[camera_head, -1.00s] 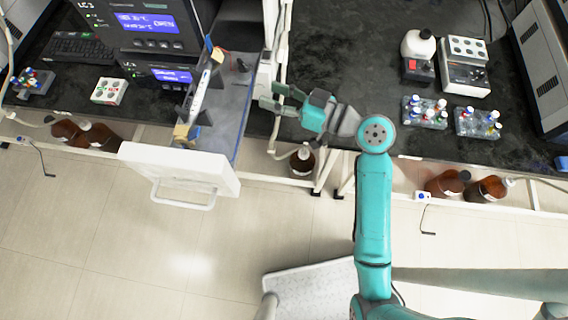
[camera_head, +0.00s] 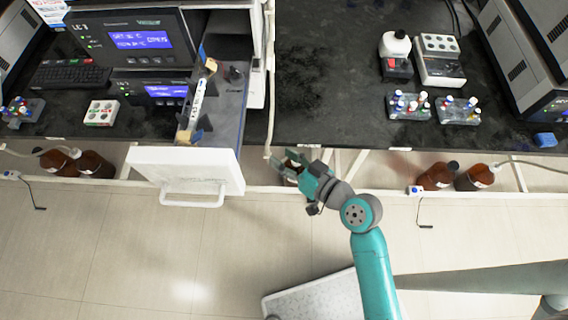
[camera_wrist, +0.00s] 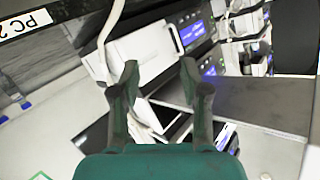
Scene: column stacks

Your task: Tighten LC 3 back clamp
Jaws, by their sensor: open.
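The LC 3 unit (camera_head: 130,38), a dark stack with lit blue displays, stands at the upper left in the head view. To its right, an open drawer with a white front panel (camera_head: 150,172) and handle carries a slim white column (camera_head: 198,100). A small tan clamp piece (camera_head: 210,66) sits at the column's back end and another (camera_head: 190,137) at its front end. Whether either clamp is tight cannot be told. My gripper (camera_head: 281,161) is open and empty, right of the drawer and apart from it. It also shows in the wrist view (camera_wrist: 159,68).
A white upright with a hanging tube (camera_head: 270,90) stands between the drawer and my gripper. Vial racks (camera_head: 408,105) and a white instrument (camera_head: 438,60) are on the right bench. Brown bottles (camera_head: 437,176) stand below the bench edge. The bench middle is clear.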

